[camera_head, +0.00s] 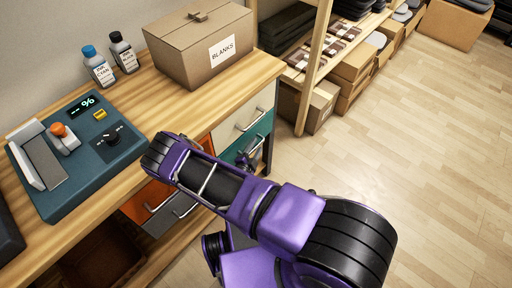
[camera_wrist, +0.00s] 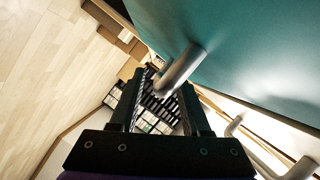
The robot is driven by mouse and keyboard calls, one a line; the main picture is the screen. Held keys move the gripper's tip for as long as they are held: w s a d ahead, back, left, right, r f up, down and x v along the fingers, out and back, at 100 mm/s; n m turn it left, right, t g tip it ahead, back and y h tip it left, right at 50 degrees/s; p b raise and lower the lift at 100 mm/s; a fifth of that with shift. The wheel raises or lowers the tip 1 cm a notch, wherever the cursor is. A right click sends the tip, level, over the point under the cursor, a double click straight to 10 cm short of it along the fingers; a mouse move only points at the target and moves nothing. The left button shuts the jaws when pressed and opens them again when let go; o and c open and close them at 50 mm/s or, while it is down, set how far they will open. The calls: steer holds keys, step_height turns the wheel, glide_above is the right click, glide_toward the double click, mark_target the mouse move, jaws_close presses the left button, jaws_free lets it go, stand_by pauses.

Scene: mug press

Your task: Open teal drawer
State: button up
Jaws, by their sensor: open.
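The teal drawer (camera_head: 231,153) is in the right half of the workbench, below a white drawer; its front looks about flush with it. In the wrist view the teal front (camera_wrist: 265,45) fills the upper right. Its grey metal bar handle (camera_wrist: 181,71) stands out from the front and reaches down between the fingertips of my gripper (camera_wrist: 164,88). My gripper is open, with a dark finger on either side of the handle's end. I cannot tell whether a finger touches it. In the head view my arm hides part of the drawer, and the gripper is hard to make out.
A white drawer (camera_head: 247,116) with its own handle is above the teal one. An orange drawer (camera_head: 150,200) and a grey drawer (camera_head: 172,217) are to the left. A box marked BLANKS (camera_head: 205,50) stands on the bench. Shelves stand at the back; the floor (camera_head: 400,140) to the right is clear.

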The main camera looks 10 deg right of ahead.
steer(key=shift+w+d+f, duration=0.1)
steer(key=shift+w+d, duration=0.1)
steer(key=shift+w, duration=0.05)
jaws_close()
stand_by(1.4)
